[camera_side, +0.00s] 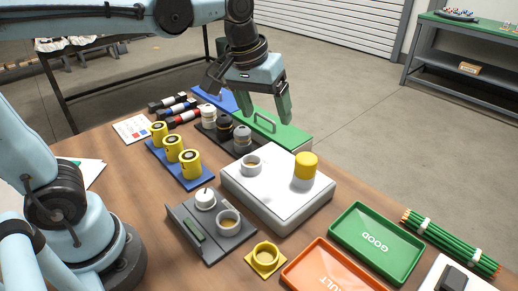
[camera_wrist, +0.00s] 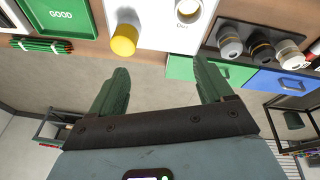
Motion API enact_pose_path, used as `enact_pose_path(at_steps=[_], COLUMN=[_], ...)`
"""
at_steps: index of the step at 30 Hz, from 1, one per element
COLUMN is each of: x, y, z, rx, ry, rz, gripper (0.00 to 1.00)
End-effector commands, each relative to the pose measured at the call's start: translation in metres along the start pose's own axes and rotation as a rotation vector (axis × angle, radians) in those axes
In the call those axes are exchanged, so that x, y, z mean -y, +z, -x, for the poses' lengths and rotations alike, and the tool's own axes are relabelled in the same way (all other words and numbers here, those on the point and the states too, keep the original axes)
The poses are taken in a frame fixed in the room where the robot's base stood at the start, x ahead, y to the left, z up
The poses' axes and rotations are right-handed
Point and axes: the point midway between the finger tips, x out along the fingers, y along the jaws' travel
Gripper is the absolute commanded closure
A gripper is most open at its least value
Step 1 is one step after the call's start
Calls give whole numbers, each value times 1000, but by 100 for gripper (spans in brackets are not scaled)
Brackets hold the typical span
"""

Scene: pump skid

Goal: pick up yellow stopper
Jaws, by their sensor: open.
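A yellow stopper (camera_side: 305,168), a short upright cylinder, stands on the right part of a white box (camera_side: 277,205) on the wooden table. It also shows at the top of the wrist view (camera_wrist: 124,40), just beyond one fingertip. My gripper (camera_side: 250,98) is open and empty, above the table behind the white box in the side view. Its two green fingers (camera_wrist: 161,66) are apart in the wrist view, with only floor and table edge between them. The stopper is in front of the gripper and to the right in the side view, not between the fingers.
A grey-rimmed hole (camera_side: 251,164) is beside the stopper. A green case with a handle (camera_side: 272,130) lies close beneath the gripper. Several yellow cylinders stand on a blue rack (camera_side: 180,166). A yellow ring holder (camera_side: 265,258), green tray (camera_side: 340,242) and orange tray (camera_side: 300,280) lie in front.

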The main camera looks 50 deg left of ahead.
Motion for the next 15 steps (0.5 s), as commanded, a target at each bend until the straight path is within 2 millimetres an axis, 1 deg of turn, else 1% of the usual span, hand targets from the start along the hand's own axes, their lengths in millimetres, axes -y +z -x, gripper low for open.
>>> enact_pose_path(at_steps=[1, 3, 9, 12, 15], x=[-12, -26, -61, -73, -80], y=[-8, -16, -32, -35, -37], z=[0, 0, -6, -10, -13], rx=[33, 78, 187, 221, 240], ry=[-11, -32, -105, -137, -157], rz=[28, 76, 200, 242, 268], gripper=[20, 20, 20, 20, 20])
